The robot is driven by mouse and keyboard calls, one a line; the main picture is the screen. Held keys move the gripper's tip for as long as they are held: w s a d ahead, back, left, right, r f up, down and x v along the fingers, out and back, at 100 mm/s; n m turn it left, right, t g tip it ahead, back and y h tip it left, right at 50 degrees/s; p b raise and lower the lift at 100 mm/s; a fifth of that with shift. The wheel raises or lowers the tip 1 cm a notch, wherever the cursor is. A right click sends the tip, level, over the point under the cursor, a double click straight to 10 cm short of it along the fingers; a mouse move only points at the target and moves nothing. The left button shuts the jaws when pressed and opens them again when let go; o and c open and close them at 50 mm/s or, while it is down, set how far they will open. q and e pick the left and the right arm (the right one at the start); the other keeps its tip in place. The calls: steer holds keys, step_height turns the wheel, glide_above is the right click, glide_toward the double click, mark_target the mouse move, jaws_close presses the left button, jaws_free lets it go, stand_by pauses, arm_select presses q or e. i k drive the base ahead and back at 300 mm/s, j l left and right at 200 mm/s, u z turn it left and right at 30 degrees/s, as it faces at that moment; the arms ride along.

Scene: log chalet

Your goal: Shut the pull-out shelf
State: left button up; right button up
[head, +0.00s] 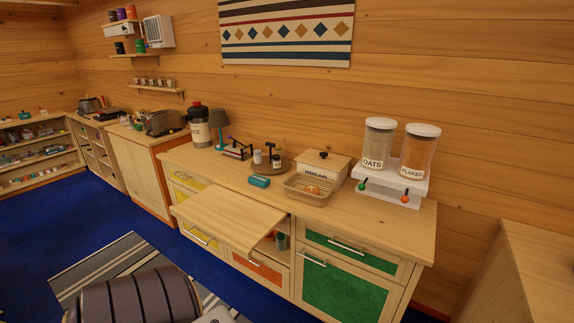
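The pull-out shelf (228,216) is a pale wooden board. It sticks out from the front of the long wooden counter (400,222), just under the worktop, and reaches over the floor side of the cabinets. Nothing lies on it. An open compartment (282,240) with a few small items shows just right of the shelf. Neither of my grippers is in view, and nothing visible touches the shelf.
A striped rug (112,268) lies on the blue floor before the cabinets.

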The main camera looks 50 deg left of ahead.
mark_target(239, 221)
steer(key=u, duration=2.4)
